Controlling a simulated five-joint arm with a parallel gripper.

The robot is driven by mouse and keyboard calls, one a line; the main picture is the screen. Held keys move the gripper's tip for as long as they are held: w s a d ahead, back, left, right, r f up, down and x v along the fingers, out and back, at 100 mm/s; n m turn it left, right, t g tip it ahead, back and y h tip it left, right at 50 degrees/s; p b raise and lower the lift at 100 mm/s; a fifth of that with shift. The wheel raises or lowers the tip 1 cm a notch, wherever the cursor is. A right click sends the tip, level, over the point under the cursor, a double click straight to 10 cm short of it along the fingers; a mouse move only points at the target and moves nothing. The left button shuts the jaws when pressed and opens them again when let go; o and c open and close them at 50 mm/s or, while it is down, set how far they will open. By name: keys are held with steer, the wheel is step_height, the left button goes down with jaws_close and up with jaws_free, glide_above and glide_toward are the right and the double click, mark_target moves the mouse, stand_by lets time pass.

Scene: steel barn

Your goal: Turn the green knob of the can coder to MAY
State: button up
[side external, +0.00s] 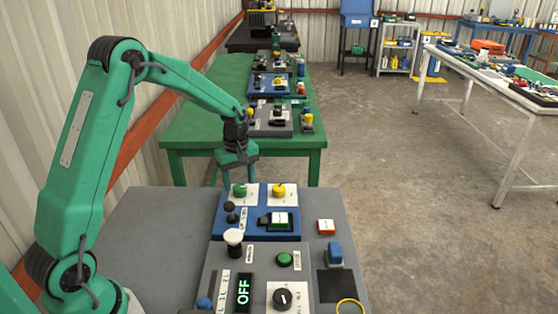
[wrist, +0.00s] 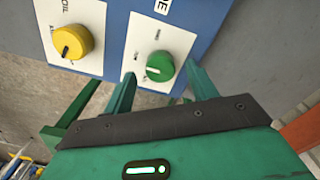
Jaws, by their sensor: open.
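The green knob (side external: 240,190) sits on a white label plate at the far left of a blue panel (side external: 258,205). In the wrist view the green knob (wrist: 160,64) has a pale mark toward its left side; the print around it is too small to read. My gripper (side external: 238,180) points down just above and behind the knob. In the wrist view the fingers of my gripper (wrist: 158,74) are apart, one on each side of the knob in the picture. I cannot tell whether either touches it.
A yellow knob (side external: 278,190) stands to the right of the green one and also shows in the wrist view (wrist: 73,42). A black ball lever (side external: 230,208) and a lit switch (side external: 281,220) stand nearer on the panel. A white-capped knob (side external: 234,237) rises closer still.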

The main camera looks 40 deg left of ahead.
steer(key=shift+f, duration=0.95)
steer(key=c, duration=1)
steer(key=shift+m, duration=0.4)
steer(key=m, duration=1.2)
steer(key=shift+s+a+r, duration=0.1)
